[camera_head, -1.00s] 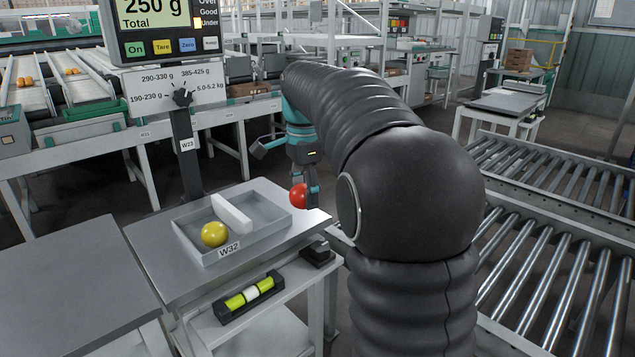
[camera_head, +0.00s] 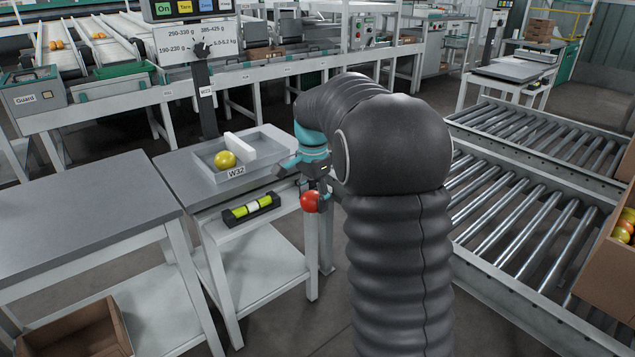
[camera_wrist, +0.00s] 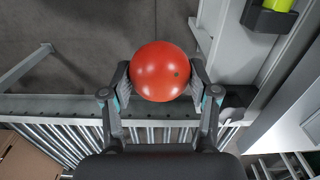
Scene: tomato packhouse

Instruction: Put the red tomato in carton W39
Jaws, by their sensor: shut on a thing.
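The red tomato (camera_head: 310,201) is held by my gripper (camera_head: 318,196), off the right front corner of the scale table, in the air. In the wrist view the red tomato (camera_wrist: 162,71) sits between the two fingers of my gripper (camera_wrist: 163,82), which touch it on both sides. No label reading W39 shows on any carton.
The scale table (camera_head: 185,180) bears a grey tray marked W32 (camera_head: 236,171) with a yellow tomato (camera_head: 225,159) and white divider. A roller conveyor (camera_head: 530,235) runs on the right. A bare grey table (camera_head: 75,215) stands at left. Floor between table and conveyor is clear.

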